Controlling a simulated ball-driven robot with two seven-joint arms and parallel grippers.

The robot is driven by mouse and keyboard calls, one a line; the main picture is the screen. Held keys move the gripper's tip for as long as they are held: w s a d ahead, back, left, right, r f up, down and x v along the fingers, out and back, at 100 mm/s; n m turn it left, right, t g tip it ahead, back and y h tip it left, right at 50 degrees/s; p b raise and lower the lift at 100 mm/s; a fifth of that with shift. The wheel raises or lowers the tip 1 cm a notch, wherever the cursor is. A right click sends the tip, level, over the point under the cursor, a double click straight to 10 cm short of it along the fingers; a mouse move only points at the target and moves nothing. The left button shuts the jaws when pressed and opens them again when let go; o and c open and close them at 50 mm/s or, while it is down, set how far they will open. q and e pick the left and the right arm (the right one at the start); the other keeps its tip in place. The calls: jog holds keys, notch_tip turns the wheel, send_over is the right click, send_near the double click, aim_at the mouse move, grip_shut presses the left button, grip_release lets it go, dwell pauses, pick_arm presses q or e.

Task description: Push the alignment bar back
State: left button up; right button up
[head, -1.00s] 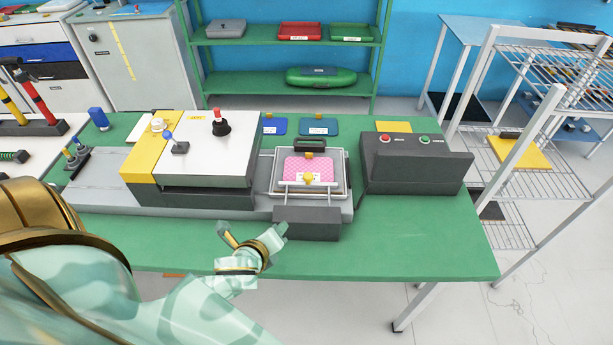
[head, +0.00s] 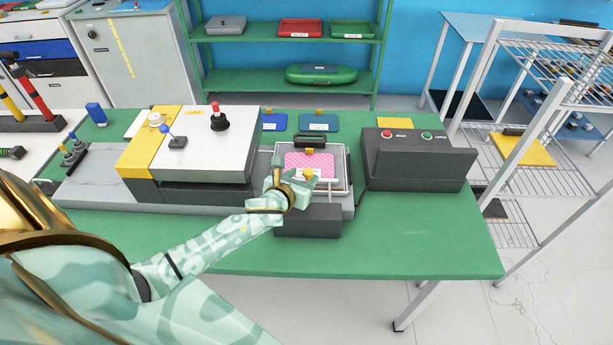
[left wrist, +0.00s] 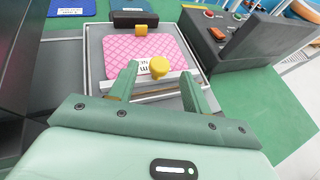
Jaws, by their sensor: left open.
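The alignment bar (left wrist: 140,92) is a pale bar with a yellow knob (left wrist: 158,67), lying across the near part of a grey tray. The knob also shows in the head view (head: 308,173). A pink patterned board (left wrist: 140,50) with a white label lies in the tray behind the bar. My left gripper (left wrist: 159,78) is open and empty, over the near part of the tray. In the left wrist view its fingers appear on either side of the knob; whether they touch it or the bar, I cannot tell. My right gripper is not in view.
A grey-and-yellow machine (head: 210,140) with a lever stands left of the tray. A dark control box (head: 415,160) with red and green buttons stands right. A dark block (head: 308,222) sits before the tray. The green table's (head: 420,245) front right is clear.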

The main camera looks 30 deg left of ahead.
aim_at(307, 173)
pick_arm(q)
jog(key=shift+b+x, duration=0.3)
jog(key=shift+x, duration=1.3)
